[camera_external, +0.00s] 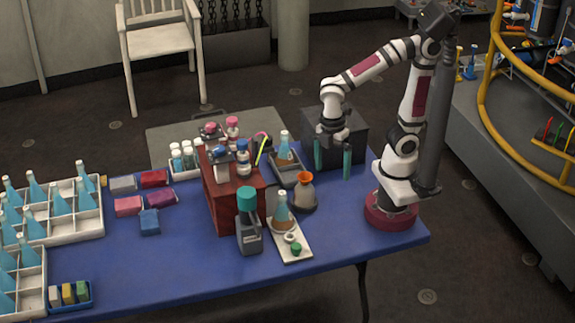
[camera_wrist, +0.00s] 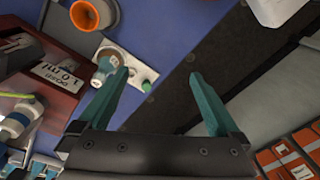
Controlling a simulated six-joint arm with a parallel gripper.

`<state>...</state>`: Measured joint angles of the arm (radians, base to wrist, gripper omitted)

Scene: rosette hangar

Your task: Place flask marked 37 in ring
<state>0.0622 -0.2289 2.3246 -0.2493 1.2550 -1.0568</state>
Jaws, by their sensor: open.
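My gripper (camera_external: 333,160) is open and empty, fingers pointing down, above the table's right end near a dark box; it also shows in the wrist view (camera_wrist: 158,76). A blue conical flask (camera_external: 281,209) stands on a white plate (camera_external: 304,243) with a small white ring-like piece (camera_external: 290,237) and a green piece (camera_external: 296,249). Another blue flask (camera_external: 284,147) stands in a grey tray behind. Several similar flasks stand in white crates (camera_external: 88,234) at left. No number 37 is legible, and I cannot tell which piece is the task's ring.
An orange-rimmed vessel (camera_external: 304,191) sits on a dark base beside the plate. A red-brown stand (camera_external: 228,208) holds several bottles. The dark box (camera_external: 347,135) stands at the back right.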

